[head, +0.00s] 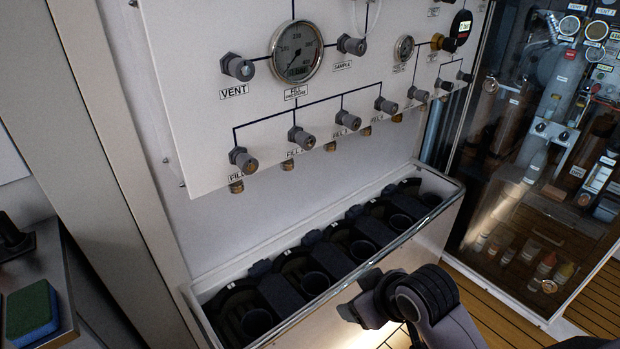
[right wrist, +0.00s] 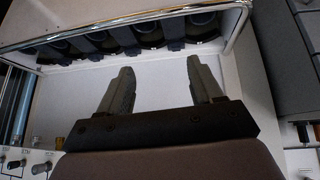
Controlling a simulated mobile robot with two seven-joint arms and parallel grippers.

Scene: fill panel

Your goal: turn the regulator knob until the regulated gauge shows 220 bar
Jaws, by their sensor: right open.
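The white panel (head: 210,70) fills the upper head view. A large round gauge labelled fill pressure (head: 297,52) sits on it; its reading is too small to tell. Near the top right edge are a black round device with a small display (head: 461,24) and a dark knob with a brass part (head: 444,43); I cannot read which is the regulator. My right gripper (head: 368,302) is low in front of the panel, well away from the knobs. In the right wrist view it (right wrist: 160,68) is open and empty. My left gripper is out of view.
Below the panel is a long trough (head: 315,300) with several dark round holders. Several grey knobs, including vent (head: 238,67) and fill valves (head: 243,160), stick out of the panel. A glass-fronted cabinet (head: 545,190) stands right. A sponge (head: 31,313) lies at lower left.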

